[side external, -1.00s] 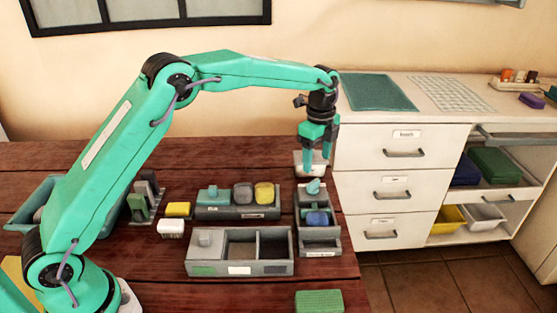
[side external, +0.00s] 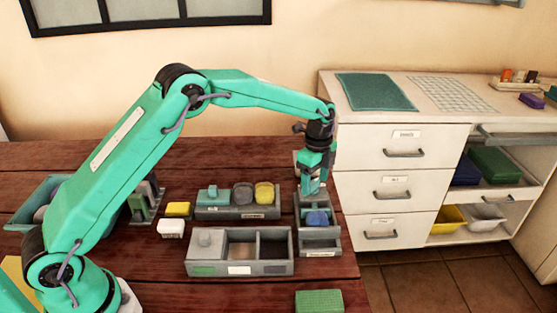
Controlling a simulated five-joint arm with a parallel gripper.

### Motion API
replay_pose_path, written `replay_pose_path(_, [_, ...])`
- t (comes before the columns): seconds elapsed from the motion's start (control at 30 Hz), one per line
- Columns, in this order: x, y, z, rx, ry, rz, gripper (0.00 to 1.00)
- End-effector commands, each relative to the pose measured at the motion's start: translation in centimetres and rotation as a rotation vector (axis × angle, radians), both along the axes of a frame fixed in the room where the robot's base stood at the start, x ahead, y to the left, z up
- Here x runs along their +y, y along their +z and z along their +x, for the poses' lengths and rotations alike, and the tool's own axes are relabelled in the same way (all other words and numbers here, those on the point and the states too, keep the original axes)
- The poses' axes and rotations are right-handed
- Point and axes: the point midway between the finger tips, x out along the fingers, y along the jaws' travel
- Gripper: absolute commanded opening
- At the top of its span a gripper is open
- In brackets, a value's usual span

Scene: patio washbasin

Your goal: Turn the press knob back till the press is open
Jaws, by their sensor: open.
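A narrow grey unit (side external: 320,246) that looks like the press stands near the table's right edge, with a blue piece (side external: 317,218) in its middle. The small teal knob at its far end is now hidden behind my gripper. My gripper (side external: 312,190) points down over that far end with its jaws open. The fingertips are at about the knob's height; I cannot tell whether they straddle or touch it.
A grey tray (side external: 238,213) with teal, grey and yellow pieces stands left of the unit. A compartmented grey box (side external: 240,269) is in front. A green sponge (side external: 319,302) lies at the front edge. A white drawer cabinet (side external: 398,190) is close on the right.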

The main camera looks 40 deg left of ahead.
Motion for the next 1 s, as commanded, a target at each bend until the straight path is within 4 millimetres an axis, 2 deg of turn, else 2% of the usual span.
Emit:
replay_pose_path(0.1, [0.0, 0.0, -0.01, 0.0, 0.0, 0.0, 0.62])
replay_pose_path(0.3, [0.0, 0.02, -0.01, 0.001, 0.0, 0.0, 0.22])
replay_pose_path(0.33, [0.0, 0.02, -0.01, 0.0, 0.0, 0.0, 0.19])
replay_pose_path(0.67, [0.0, 0.05, 0.01, 0.001, 0.026, 0.0, 0.19])
replay_pose_path(1.0, [0.01, 0.07, 0.08, 0.001, 0.19, 0.0, 0.19])
